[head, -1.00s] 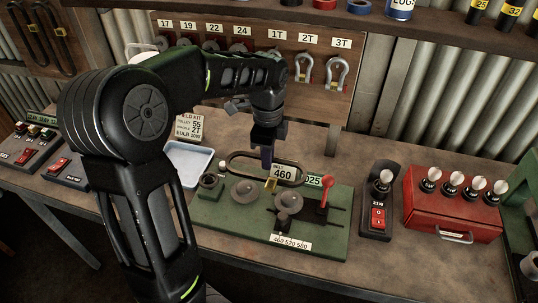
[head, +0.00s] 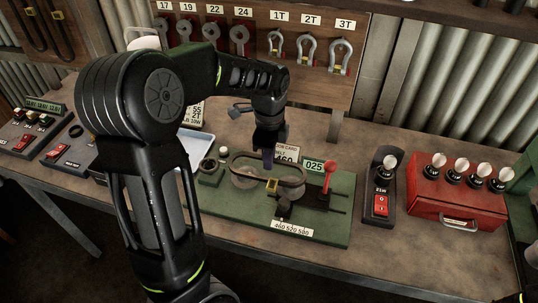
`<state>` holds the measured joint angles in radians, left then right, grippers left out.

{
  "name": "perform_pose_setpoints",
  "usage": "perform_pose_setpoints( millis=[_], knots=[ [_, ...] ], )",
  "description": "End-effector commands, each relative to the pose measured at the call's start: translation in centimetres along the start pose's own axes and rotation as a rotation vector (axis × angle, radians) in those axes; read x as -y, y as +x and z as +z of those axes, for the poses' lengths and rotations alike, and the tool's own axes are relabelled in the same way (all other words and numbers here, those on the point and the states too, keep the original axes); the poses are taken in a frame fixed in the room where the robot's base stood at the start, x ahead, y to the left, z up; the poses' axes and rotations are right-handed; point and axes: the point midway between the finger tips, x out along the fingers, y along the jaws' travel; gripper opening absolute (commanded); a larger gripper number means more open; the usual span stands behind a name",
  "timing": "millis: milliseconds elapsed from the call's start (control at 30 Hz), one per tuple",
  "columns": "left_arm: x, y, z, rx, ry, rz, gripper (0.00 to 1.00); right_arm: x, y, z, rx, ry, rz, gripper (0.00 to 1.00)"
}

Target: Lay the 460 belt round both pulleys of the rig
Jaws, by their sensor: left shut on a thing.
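The green rig (head: 335,225) stands mid-bench with a red-knobbed lever (head: 328,170) and a 460 520 580 scale label (head: 292,228). The 460 belt (head: 302,182) is a dark oval loop with a yellow tag (head: 271,186). My left gripper (head: 267,158) is shut on the belt's far side, pointing down. The loop lies over the pulley area. The left pulley (head: 245,180) shows inside the loop; the right one is mostly hidden by belt and tag. I cannot tell whether the belt sits in the grooves or just above. My right gripper is out of view.
Shackles hang on the board behind.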

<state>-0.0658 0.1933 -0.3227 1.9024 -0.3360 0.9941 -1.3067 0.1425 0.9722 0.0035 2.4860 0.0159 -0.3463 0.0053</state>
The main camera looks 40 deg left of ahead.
Motion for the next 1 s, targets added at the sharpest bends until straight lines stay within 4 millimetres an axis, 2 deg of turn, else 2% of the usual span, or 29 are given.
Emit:
perform_pose_setpoints(
  millis=[33, 500, 1000],
  knots=[
    [0.0, 0.7, 0.0, 0.000, 0.000, 0.001, 0.00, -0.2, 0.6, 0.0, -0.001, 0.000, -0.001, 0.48],
    [0.0, 4.0, 0.0, 0.000, 0.000, 0.000, 0.00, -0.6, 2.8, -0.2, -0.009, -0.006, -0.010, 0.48],
    [0.0, 4.6, 0.0, 0.000, 0.000, 0.000, 0.00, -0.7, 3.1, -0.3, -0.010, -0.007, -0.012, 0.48]
  ],
)
